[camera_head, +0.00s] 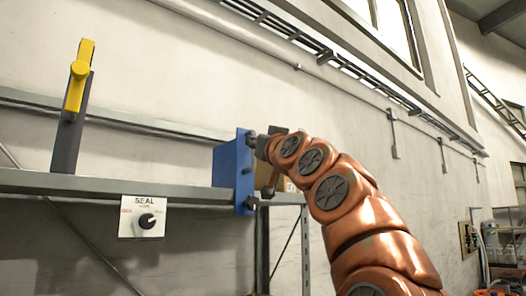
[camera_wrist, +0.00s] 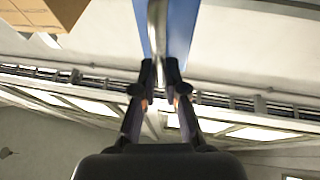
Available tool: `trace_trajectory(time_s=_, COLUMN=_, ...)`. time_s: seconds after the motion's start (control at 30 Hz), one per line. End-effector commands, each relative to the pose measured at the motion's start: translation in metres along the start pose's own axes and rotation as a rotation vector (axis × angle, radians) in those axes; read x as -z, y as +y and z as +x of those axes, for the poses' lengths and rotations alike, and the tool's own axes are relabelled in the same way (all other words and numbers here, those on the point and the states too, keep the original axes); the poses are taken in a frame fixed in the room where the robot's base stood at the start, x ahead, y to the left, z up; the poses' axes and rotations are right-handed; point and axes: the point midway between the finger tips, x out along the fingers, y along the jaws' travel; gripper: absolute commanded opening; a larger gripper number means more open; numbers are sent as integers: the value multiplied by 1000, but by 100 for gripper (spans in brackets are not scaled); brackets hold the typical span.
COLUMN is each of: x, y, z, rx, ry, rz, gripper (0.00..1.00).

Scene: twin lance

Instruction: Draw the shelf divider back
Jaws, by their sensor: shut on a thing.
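The shelf divider (camera_head: 236,172) is a blue upright panel at the right part of the grey shelf (camera_head: 120,187), reaching above and below the shelf's front edge. In the wrist view the blue divider (camera_wrist: 181,28) stands straight ahead, with a pale metal bar in front of it. My gripper (camera_wrist: 160,82) has its two dark fingers closed around this bar, at the middle of the wrist view. In the head view my copper-coloured arm comes from the lower right, and my gripper (camera_head: 264,146) meets the divider's right side. The fingertips are partly hidden there.
A dark lever with a yellow handle (camera_head: 78,80) stands at the shelf's left. A plate marked SEAL with a black knob (camera_head: 146,220) hangs at the front edge. A brown box (camera_head: 286,184) sits behind my gripper; it also shows in the wrist view (camera_wrist: 45,12).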

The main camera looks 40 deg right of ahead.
Motion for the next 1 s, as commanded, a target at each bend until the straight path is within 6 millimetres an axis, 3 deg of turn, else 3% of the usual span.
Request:
trace_trajectory(time_s=0.37, x=2, y=3, z=-3, rx=-15, ry=1, rz=-6, gripper=0)
trace_trajectory(time_s=0.4, x=2, y=3, z=-3, rx=-14, ry=1, rz=-6, gripper=13)
trace_trajectory(time_s=0.63, x=1, y=2, z=-2, rx=-13, ry=1, rz=-6, gripper=37)
trace_trajectory(time_s=1.0, x=2, y=2, z=-4, rx=-13, ry=1, rz=-5, gripper=37)
